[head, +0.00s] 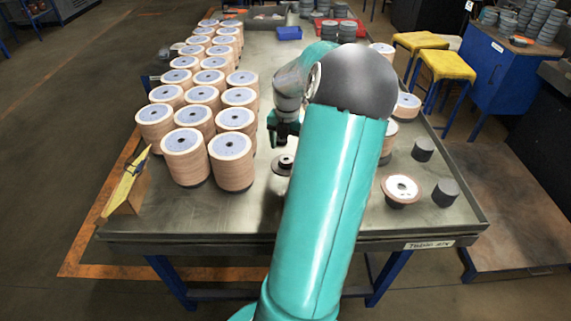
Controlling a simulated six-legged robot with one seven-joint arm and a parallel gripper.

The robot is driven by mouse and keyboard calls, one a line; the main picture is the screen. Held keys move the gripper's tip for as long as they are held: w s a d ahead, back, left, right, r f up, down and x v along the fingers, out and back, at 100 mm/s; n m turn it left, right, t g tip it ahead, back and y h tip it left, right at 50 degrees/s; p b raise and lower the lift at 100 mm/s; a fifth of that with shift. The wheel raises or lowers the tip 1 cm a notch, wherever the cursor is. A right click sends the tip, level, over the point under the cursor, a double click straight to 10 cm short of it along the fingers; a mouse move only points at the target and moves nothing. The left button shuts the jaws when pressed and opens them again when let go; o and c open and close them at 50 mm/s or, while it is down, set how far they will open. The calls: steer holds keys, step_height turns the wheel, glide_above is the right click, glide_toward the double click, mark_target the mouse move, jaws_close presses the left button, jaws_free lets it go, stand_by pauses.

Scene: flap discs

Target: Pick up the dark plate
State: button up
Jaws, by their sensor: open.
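A small dark plate (280,168) with a raised hub in its middle lies on the metal table, left of my teal arm. Part of its right side is close to the arm's edge. My gripper (283,145) points down just above the plate's hub. It is open, and nothing shows held in it. The fingers are small and dark here, so I cannot tell whether they touch the hub.
Several tall stacks of flap discs (183,157) fill the table's left side. A pale disc (400,188) and dark cylinders (445,192) stand at right. A blue tray (289,33) is at the back.

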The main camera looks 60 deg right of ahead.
mark_target(287, 156)
step_height(287, 156, down, 5)
steer(key=shift+w+a+f, duration=0.1)
steer(key=shift+a+f, duration=0.05)
steer(key=shift+c, duration=0.4)
steer(key=c, duration=1.3)
